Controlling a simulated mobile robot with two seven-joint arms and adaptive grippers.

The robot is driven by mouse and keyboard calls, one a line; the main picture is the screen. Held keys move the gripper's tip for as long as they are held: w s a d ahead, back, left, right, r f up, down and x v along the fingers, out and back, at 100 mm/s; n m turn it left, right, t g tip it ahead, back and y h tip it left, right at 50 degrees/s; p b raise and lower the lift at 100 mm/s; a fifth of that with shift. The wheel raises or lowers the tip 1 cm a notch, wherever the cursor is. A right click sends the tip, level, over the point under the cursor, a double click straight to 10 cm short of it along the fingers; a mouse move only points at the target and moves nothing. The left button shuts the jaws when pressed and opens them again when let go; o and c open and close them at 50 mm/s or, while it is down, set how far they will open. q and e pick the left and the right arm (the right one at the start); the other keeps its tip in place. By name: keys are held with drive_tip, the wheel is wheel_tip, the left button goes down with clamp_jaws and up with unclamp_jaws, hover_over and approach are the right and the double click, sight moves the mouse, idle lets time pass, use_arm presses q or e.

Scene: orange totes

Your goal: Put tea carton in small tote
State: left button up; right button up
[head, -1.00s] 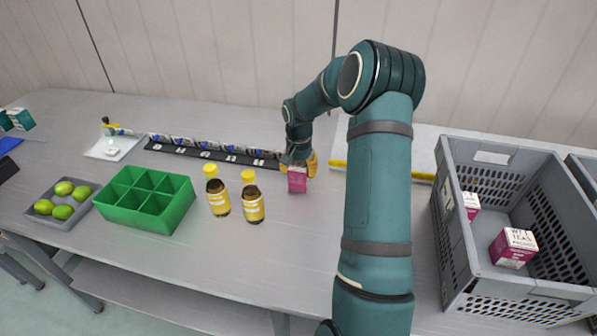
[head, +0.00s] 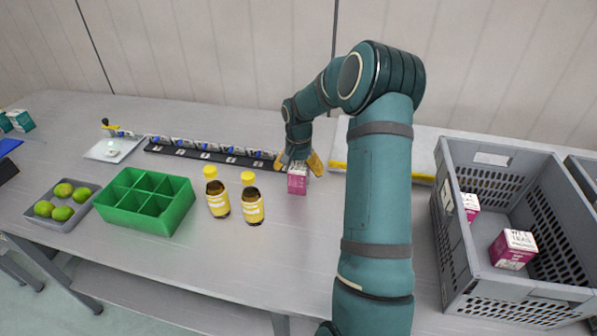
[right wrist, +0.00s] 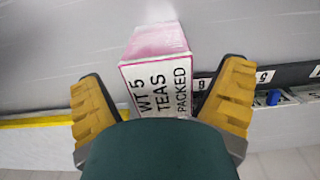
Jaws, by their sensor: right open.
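A pink and white tea carton (head: 297,182) stands on the grey table, right of the two bottles. In the right wrist view the tea carton (right wrist: 158,72) shows its white face lettered "WT 5 TEAS PACKED". My left gripper is not in view.
Two yellow-capped bottles (head: 217,197) (head: 252,205) stand left of the carton. A green divided box (head: 122,219) and a grey tray of limes (head: 80,220) are farther left. A black strip (head: 205,155) lies behind. Another grey tote (head: 584,175) is at the right edge.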

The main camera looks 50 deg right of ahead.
wheel_tip(320, 180, up, 11)
drive_tip(key=shift+p, duration=0.8)
wheel_tip(320, 180, down, 5)
drive_tip(key=p, duration=1)
drive_tip(key=shift+s+f, duration=0.15)
drive_tip(key=shift+f, duration=0.05)
drive_tip(key=shift+w+d+f+p, duration=0.15)
drive_tip(key=shift+f+p, duration=0.1)
drive_tip(key=shift+f, duration=1.05)
drive_tip(key=shift+w+d+f+p, duration=0.1)
drive_tip(key=shift+w+f+p, duration=0.1)
drive_tip(key=shift+f, duration=1.1)
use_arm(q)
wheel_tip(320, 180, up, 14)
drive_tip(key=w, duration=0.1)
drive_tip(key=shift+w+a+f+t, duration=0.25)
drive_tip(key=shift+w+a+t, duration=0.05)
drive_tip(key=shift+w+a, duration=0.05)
use_arm(e)
drive_tip(key=c, duration=1.4)
